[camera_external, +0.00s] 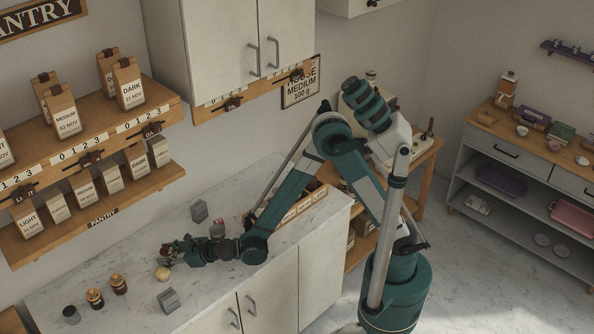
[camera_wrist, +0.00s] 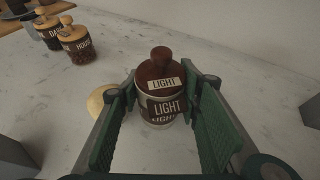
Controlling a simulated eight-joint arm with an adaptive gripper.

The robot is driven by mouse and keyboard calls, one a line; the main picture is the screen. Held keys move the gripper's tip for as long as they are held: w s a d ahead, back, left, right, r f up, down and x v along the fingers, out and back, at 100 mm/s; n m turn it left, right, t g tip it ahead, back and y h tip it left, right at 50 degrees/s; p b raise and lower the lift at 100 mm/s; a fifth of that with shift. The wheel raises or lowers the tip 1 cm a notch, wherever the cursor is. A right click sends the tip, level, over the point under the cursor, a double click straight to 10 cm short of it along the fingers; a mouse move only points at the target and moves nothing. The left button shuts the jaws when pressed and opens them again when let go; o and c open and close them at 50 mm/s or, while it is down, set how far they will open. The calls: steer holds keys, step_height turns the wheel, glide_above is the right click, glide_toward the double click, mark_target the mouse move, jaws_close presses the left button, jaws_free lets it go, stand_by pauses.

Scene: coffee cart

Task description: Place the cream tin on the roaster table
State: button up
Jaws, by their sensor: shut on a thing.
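My gripper (camera_wrist: 160,112) is shut on a round jar (camera_wrist: 160,92) with a dark brown knobbed top and LIGHT labels. The jar stands upright between the green finger pads. In the external view my gripper (camera_external: 166,255) is low over the marble counter, and the jar is mostly hidden there. A round cream piece (camera_wrist: 97,103) lies beside the left finger; it also shows in the external view (camera_external: 163,273). I cannot tell whether either is the cream tin. The wooden table (camera_external: 430,150) with a roaster-like machine stands behind my arm, partly hidden by it.
Two wooden-lidded jars (camera_external: 95,298) (camera_external: 118,284), a dark canister (camera_external: 71,315) and grey blocks (camera_external: 168,300) (camera_external: 199,211) stand on the counter (camera_external: 240,190). A small canister (camera_external: 217,230) stands close to my wrist. Shelves of coffee bags (camera_external: 100,110) hang at left.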

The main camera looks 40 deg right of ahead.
steer(key=shift+f, duration=0.1)
steer(key=o, duration=0.8)
steer(key=shift+o, duration=0.2)
steer(key=shift+r, duration=0.2)
steer(key=p+v, duration=0.1)
steer(key=v, duration=1.1)
steer(key=shift+p, duration=0.3)
steer(key=shift+o, duration=0.4)
